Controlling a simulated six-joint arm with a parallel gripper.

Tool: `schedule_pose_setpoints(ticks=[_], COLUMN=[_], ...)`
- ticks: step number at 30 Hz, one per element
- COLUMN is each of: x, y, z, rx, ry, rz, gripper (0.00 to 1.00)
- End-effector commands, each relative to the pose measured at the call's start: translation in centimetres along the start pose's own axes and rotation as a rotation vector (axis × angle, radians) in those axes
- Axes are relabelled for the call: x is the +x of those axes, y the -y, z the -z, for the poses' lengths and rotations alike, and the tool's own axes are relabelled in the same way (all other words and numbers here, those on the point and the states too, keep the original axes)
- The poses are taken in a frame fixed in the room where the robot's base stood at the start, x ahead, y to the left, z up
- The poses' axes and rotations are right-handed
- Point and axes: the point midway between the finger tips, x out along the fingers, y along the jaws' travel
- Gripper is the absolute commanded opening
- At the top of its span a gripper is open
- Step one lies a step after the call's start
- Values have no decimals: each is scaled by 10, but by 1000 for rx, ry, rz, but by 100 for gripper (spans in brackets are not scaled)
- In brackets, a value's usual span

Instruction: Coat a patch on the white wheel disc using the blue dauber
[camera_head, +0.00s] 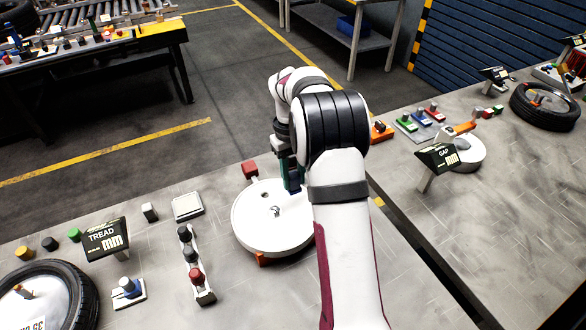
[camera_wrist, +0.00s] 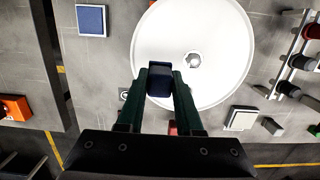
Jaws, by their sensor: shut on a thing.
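The white wheel disc (camera_head: 258,228) lies flat on the grey bench, left of my arm, with a small metal hub piece at its middle. It also fills the upper middle of the wrist view (camera_wrist: 220,75). My gripper (camera_head: 290,172) is over the disc's far right part, pointing down. In the wrist view my gripper (camera_wrist: 160,90) is shut on the blue dauber (camera_wrist: 158,76), whose dark blue block sits between the green fingertips. The dauber (camera_head: 293,184) is partly hidden by my arm in the head view. I cannot tell whether its lower end touches the disc. No coated patch is distinguishable.
A pale square pad (camera_head: 187,206) and a rack of knobs (camera_head: 196,274) stand to the left. A GAP sign (camera_head: 438,157) stands right, beyond a dark bench seam (camera_head: 420,250).

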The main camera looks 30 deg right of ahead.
Motion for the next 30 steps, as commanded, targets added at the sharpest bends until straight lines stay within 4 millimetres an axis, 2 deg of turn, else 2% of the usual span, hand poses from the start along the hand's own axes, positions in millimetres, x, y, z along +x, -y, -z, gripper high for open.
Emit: schedule_pose_setpoints(ticks=[12, 22, 30], x=[39, 23, 20], y=[0, 0, 0], z=[5, 35, 59], rx=[0, 0, 1], ry=[1, -2, -1], rz=[1, 0, 1], gripper=[0, 0, 0])
